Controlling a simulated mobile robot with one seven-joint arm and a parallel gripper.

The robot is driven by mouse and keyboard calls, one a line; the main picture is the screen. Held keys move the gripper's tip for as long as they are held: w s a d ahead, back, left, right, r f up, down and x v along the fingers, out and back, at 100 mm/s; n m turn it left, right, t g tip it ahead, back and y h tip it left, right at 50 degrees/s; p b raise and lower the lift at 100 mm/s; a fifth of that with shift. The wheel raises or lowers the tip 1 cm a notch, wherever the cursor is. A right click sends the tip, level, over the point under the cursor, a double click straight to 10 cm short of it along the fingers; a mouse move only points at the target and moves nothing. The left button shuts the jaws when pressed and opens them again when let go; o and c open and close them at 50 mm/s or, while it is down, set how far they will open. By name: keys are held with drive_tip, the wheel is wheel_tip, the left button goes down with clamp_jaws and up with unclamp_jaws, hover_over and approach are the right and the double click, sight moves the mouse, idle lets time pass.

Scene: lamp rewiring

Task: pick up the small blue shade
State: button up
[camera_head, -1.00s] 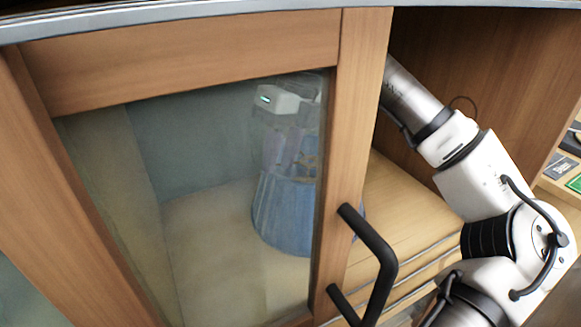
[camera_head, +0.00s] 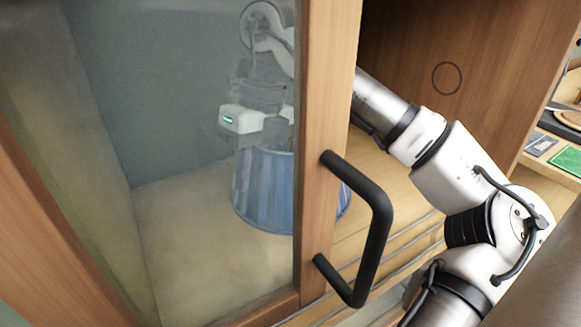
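The blue shade (camera_head: 263,195), a striped cone wider at the bottom, stands upright on the cabinet's wooden shelf. I see it mostly through the glass door, and a sliver shows right of the door frame. My gripper (camera_head: 262,150) is behind the glass, directly over the top of the shade. Its fingers are hidden or too blurred to tell whether they are open or shut, or whether they touch the shade. My arm reaches into the cabinet through the opening on the right.
The glass door (camera_head: 180,120) with its wooden frame covers the left of the opening. Its black handle (camera_head: 375,225) sticks out toward me, close to my arm. The cabinet side wall (camera_head: 480,60) is behind my arm. A green card (camera_head: 568,159) lies at far right.

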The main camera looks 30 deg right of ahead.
clamp_jaws()
drive_tip(key=shift+r, duration=0.25)
